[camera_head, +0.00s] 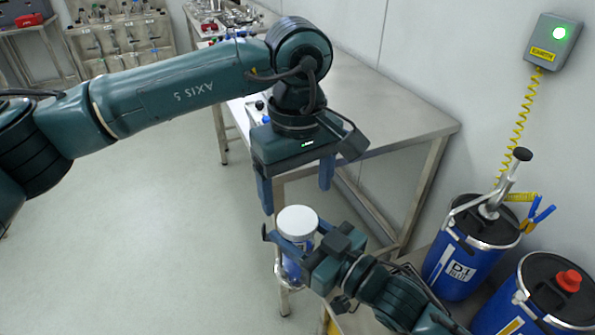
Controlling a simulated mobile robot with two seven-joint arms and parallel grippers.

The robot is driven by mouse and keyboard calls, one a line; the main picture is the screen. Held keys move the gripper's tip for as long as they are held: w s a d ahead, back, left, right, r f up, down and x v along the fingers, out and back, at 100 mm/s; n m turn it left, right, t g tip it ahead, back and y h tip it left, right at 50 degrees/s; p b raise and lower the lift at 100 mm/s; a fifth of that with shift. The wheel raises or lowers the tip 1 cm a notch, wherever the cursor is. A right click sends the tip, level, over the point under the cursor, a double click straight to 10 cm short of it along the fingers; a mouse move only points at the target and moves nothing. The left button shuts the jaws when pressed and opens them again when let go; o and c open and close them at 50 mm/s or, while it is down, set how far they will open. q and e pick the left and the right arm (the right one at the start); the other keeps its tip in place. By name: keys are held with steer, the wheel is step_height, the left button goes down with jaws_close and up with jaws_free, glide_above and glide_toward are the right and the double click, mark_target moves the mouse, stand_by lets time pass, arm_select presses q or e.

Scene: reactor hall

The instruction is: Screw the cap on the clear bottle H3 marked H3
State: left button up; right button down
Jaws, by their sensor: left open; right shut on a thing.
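A bottle (293,264) with blue showing on its side stands upright in the lower middle, above the floor in front of the table. A white round cap (297,219) sits on its top; I cannot tell how tightly. No H3 marking can be read from here. My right gripper (291,238) comes in from the lower right and is shut on the bottle just below the cap. My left gripper (296,187) points down above the cap, its two fingers spread apart and empty, clear of the cap.
A steel table (395,118) stands behind the grippers, its near legs close by. Blue drums, one marked D1 (455,265) and one with a red cap (535,295), stand at the lower right. A wall box (553,42) shows a green light. Open floor lies left.

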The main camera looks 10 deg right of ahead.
arm_select(q)
steer(key=n, duration=0.4)
steer(key=shift+r+n, duration=0.15)
steer(key=shift+n, duration=0.15)
steer(key=n, duration=0.4)
steer(key=shift+r+n, duration=0.15)
steer(key=shift+n, duration=0.15)
steer(key=n, duration=0.4)
steer(key=shift+r, duration=0.1)
steer(key=n, duration=0.4)
steer(key=shift+r+n, duration=0.15)
steer(key=shift+n, duration=0.15)
steer(key=n, duration=0.4)
steer(key=shift+r, duration=0.15)
steer(key=n, duration=0.4)
steer(key=shift+r+n, duration=0.1)
steer(key=shift+n, duration=0.3)
steer(key=n, duration=0.3)
steer(key=shift+r+n, duration=0.15)
steer(key=shift+n, duration=0.25)
steer(key=n, duration=0.4)
steer(key=shift+r, duration=0.1)
